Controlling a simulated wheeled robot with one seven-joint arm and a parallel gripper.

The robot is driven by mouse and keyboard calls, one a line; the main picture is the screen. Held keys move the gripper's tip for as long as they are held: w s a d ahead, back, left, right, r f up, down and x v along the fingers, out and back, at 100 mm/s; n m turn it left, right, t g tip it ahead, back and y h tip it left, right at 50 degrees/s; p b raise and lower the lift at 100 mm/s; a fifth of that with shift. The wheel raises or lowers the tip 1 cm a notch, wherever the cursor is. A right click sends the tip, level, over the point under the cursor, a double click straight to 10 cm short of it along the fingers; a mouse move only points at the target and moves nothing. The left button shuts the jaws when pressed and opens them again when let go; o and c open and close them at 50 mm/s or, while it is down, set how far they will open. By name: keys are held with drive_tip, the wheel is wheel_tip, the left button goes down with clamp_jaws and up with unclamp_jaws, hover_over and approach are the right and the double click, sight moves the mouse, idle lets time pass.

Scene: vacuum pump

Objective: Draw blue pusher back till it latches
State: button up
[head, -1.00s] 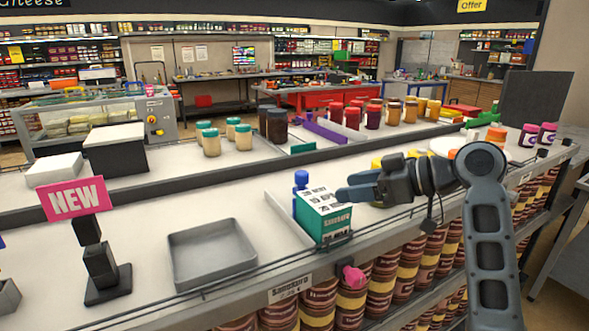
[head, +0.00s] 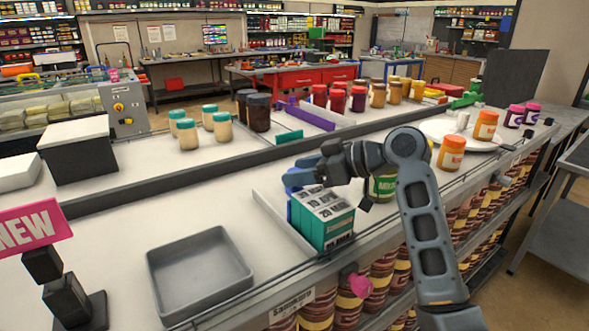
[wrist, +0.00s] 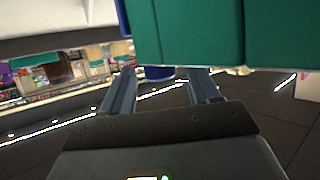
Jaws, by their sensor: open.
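In the wrist view, a blue part (wrist: 160,73), likely the pusher, shows between my two spread fingertips (wrist: 161,78), below the large teal box face (wrist: 195,35). I cannot tell whether a finger touches it.
A low divider (head: 270,214) runs along the left of the boxes. A grey tray (head: 200,270) lies further left on the shelf. A green-labelled jar (head: 383,187) stands behind my wrist, and orange jars (head: 451,153) to the right.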

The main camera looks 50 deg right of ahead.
drive_tip(key=shift+x, duration=0.9)
drive_tip(key=shift+c, duration=0.2)
clamp_jaws()
